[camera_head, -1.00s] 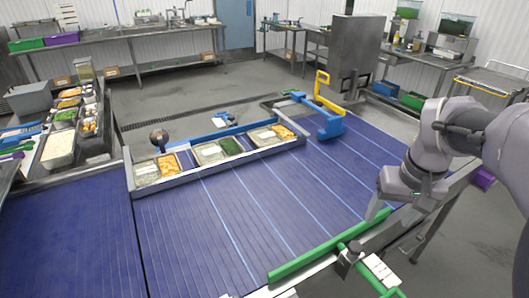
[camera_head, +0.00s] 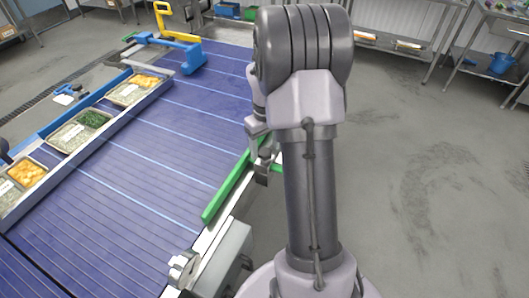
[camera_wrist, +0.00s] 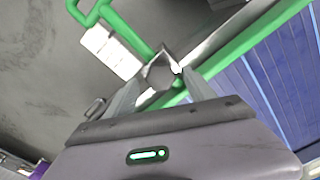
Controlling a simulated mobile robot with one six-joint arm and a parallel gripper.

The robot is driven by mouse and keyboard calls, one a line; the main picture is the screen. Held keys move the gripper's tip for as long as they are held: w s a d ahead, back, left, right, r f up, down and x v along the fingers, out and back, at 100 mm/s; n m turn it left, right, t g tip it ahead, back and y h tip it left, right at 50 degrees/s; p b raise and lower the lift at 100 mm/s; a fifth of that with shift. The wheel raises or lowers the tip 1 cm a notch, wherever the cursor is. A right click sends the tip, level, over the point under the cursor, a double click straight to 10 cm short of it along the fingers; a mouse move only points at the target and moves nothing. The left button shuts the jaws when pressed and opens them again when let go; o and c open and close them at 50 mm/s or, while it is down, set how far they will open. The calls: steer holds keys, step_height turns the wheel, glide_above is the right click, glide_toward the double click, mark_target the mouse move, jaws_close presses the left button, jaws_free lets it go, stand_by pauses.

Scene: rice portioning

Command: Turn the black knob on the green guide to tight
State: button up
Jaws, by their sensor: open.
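The green guide (camera_head: 228,190) runs along the near edge of the blue conveyor; its bar also crosses the wrist view (camera_wrist: 250,40). The black knob (camera_wrist: 161,73) shows as a dark faceted piece beside the guide in the wrist view. In the head view the knob (camera_head: 262,172) is small and partly hidden by my arm. My gripper (camera_wrist: 160,92) is open, with one finger on each side of the knob in the picture. I cannot tell whether the fingers touch it.
A blue bracket (camera_head: 180,55) and a yellow handle (camera_head: 175,12) stand at the back. A metal clamp (camera_head: 183,268) sits on the near edge. Grey floor lies open at right.

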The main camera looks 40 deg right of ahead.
steer(key=shift+f, duration=0.4)
steer(key=c, duration=1.4)
steer(key=shift+o, duration=0.2)
